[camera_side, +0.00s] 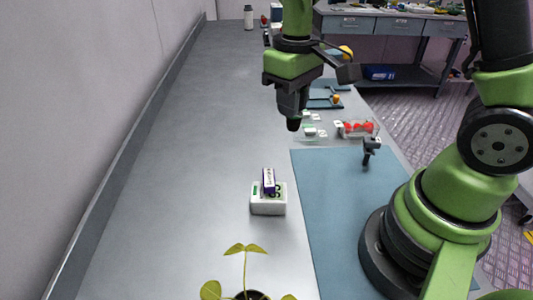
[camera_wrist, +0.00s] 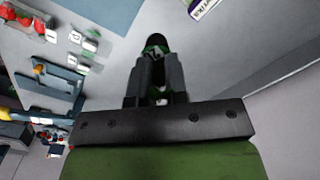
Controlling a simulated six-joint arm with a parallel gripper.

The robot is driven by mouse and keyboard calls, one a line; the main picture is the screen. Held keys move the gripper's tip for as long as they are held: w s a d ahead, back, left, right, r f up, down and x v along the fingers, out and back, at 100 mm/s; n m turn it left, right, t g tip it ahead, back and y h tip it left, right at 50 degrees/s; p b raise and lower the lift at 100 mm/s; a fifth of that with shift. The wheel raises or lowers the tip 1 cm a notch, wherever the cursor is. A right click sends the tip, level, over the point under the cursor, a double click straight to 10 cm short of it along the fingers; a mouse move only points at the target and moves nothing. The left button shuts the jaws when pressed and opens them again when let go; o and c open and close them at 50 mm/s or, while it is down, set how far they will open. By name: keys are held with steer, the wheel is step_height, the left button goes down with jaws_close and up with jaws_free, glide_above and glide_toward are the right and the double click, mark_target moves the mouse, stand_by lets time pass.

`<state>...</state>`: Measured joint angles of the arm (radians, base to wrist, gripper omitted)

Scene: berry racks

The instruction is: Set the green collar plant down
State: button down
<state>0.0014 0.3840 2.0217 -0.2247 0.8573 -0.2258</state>
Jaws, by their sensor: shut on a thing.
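My gripper (camera_side: 294,114) points down over the grey bench, beyond the blue mat's far left corner. In the wrist view my gripper (camera_wrist: 158,82) is shut on a small dark piece with a green band, which I take as the green collar plant (camera_wrist: 156,42). In the side view only its dark end (camera_side: 293,125) shows below the jaws. It appears held above the bench, but the gap beneath it cannot be judged. The jaws hide much of it, and I see no leaves on it.
A leafy seedling (camera_side: 246,250) stands at the near edge. A white box (camera_side: 268,205) carries a small purple-white carton (camera_side: 268,180). A clear tray of red berries (camera_side: 357,129), a small dark stand (camera_side: 370,150) and a blue rack (camera_side: 327,100) lie right. The bench's left is clear.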

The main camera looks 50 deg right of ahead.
stand_by(0.4)
steer(key=a+f+n, duration=0.2)
steer(key=a+f, duration=0.1)
steer(key=a, duration=0.8)
steer(key=n, duration=0.2)
glide_above(225, 252)
step_height(225, 252, down, 2)
steer(key=shift+m, duration=0.3)
step_height(225, 252, down, 10)
steer(key=shift+r, duration=0.2)
steer(key=shift+f, duration=0.1)
steer(key=c, duration=1.1)
jaws_free()
steer(key=shift+f, duration=0.1)
steer(key=shift+c, duration=0.2)
